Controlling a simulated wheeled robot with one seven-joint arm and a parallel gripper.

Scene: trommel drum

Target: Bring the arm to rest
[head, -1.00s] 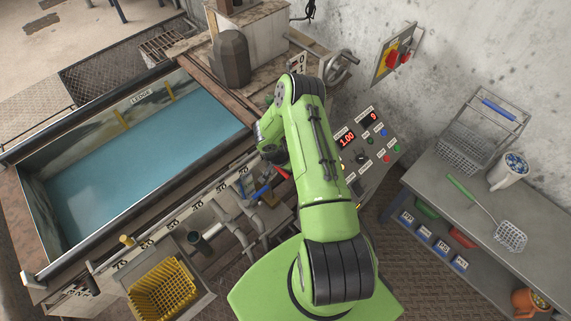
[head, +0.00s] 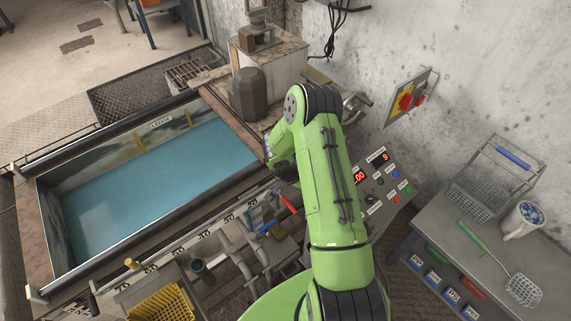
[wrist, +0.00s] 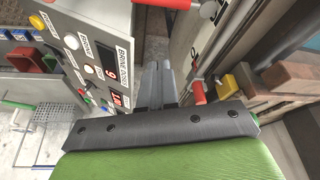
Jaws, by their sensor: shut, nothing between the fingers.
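My green arm (head: 335,190) reaches up over the front side of the tank in the head view, bent at its elbow. Its far end hangs down to the left of the elbow, and the fingertips are hidden there. In the wrist view my gripper (wrist: 154,75) shows as two grey fingers close together, with nothing between them. The fingers are between a control panel (wrist: 90,45) on the left and a red-handled lever (wrist: 198,91) on the right. Whether they touch anything is not clear.
A blue-watered tank (head: 155,180) lies left of my arm. The control panel (head: 386,185) with lit red digits stands close on the right. A bench (head: 480,245) bears a wire basket (head: 470,195), a mug (head: 523,220) and a skimmer (head: 523,289). A yellow basket (head: 162,306) is at front left.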

